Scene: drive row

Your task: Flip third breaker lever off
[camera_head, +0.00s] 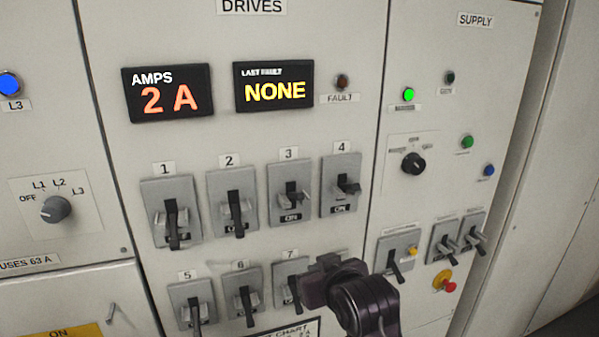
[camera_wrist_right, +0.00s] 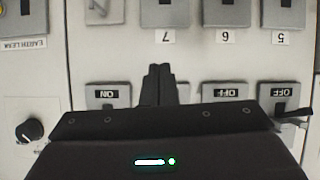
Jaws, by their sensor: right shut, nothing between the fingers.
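Breaker 3 (camera_head: 291,207) is in the top row of the drives panel in the head view. My left gripper is not in view.
Levers of breaker 1 (camera_head: 171,225) and breaker 2 (camera_head: 236,213) hang down; breaker 4 (camera_head: 343,187) resembles breaker 3. Breakers 5 (camera_head: 193,305) and 6 (camera_head: 245,297) sit below. A supply column with a red knob (camera_head: 449,287) is at the right.

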